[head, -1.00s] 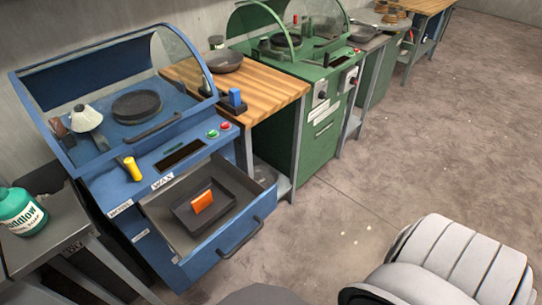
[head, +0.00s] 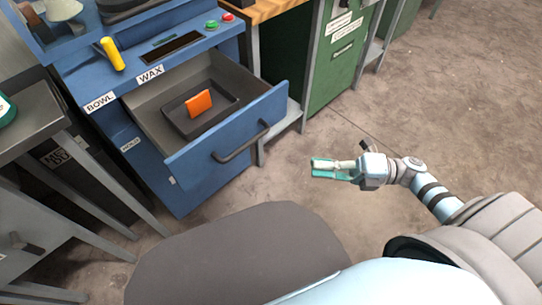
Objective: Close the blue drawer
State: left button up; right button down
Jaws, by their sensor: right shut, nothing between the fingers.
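The blue drawer (head: 202,152) is pulled open from the front of the blue machine (head: 86,78), under the WAX label. Its dark bar handle (head: 241,142) is on the front panel. Inside the drawer is a dark tray (head: 178,122) with an orange block (head: 199,104) in it. My right gripper (head: 316,168) is shut and empty, to the right of the drawer front and apart from the handle. My left gripper is not in view.
A wooden-topped bench (head: 262,11) and a green machine (head: 339,55) stand right of the blue machine. A grey metal table (head: 30,122) stands at the left. The floor (head: 440,100) at the right is clear.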

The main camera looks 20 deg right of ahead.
send_near(246, 146)
jog(key=s+a, duration=0.2)
jog(key=a, duration=0.1)
jog(key=shift+w+a+r, duration=0.1)
jog(key=shift+w+a, duration=0.2)
jog(key=shift+w, duration=0.6)
jog(key=shift+w+a+r, duration=0.1)
jog(key=shift+w+a, duration=0.15)
jog(key=shift+w, duration=0.65)
